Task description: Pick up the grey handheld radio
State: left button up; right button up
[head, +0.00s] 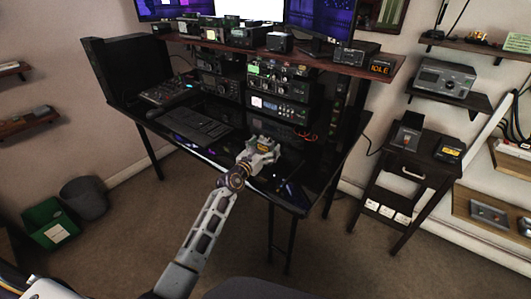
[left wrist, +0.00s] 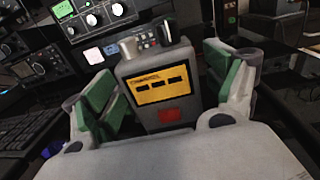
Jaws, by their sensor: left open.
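The grey handheld radio (left wrist: 159,88) stands in the middle of the left wrist view, with a yellow display, a red patch below it and knobs on top. My left gripper (left wrist: 165,92) is open, with one green-padded finger on each side of the radio. The fingers look apart from it, with a small gap at each side. In the head view my left gripper (head: 263,149) reaches over the front part of the black desk (head: 185,127) and mostly hides the radio. My right gripper is not in view.
A keyboard (head: 203,126) lies left of the gripper on the desk. Stacked radio units (head: 278,108) stand just behind it. A small side table (head: 411,150) with devices stands to the right. Green and grey bins (head: 52,222) are on the floor at left.

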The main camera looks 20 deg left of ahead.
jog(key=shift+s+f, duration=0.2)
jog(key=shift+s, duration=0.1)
pick_arm(q)
jog(key=c, duration=1.3)
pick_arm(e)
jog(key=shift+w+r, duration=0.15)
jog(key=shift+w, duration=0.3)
pick_arm(q)
jog(key=shift+r, duration=0.15)
